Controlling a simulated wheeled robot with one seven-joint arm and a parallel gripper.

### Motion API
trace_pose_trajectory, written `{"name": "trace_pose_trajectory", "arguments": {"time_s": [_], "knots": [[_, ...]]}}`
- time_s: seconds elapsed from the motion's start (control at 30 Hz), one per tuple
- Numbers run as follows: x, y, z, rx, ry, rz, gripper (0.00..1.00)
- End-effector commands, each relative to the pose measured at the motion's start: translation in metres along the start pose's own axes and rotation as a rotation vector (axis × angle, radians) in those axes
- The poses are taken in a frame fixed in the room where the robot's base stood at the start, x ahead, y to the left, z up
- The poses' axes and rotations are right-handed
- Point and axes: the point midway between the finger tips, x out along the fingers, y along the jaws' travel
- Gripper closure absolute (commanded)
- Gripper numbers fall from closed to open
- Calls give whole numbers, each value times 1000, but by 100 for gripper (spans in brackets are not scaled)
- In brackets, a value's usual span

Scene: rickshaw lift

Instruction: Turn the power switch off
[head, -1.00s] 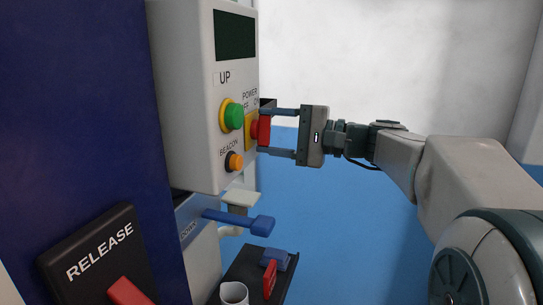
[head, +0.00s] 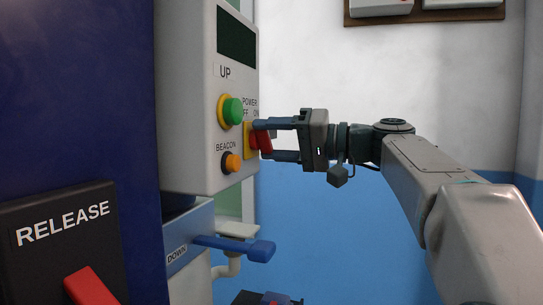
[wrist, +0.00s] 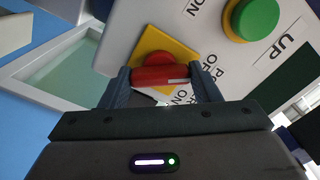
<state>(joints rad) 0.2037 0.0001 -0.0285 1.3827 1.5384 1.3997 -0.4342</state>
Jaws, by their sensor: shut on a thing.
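The red power switch (head: 264,141) sits on a yellow plate (head: 248,141) on the grey control box (head: 190,100), below the labels POWER, OFF and ON. My gripper (head: 268,140) reaches in from the right, with one finger above the switch handle and one below it. In the wrist view the red handle (wrist: 160,76) lies between the two fingers, and the gripper is shut on it. The handle looks tilted in the head view. Part of it is hidden by the fingers.
A green UP button (head: 233,111) is left of the switch, and an orange BEACON button (head: 232,162) is below. A blue DOWN lever (head: 240,247) sticks out under the box. A black RELEASE panel (head: 60,240) is at lower left. Free room lies to the right.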

Motion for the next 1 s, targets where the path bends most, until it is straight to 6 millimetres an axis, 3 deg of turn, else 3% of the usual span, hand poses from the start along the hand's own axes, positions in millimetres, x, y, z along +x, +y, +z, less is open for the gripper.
{"name": "trace_pose_trajectory", "arguments": {"time_s": [0.73, 0.77, 0.8, 0.83, 1.0], "knots": [[0, 1, 0, -90, -2, 2, 66], [0, 1, 0, -90, -2, 2, 38], [0, 1, 0, -89, -2, 2, 27], [0, 1, 0, -89, -1, 2, 22], [0, 1, 0, -89, -1, 1, 22]]}}
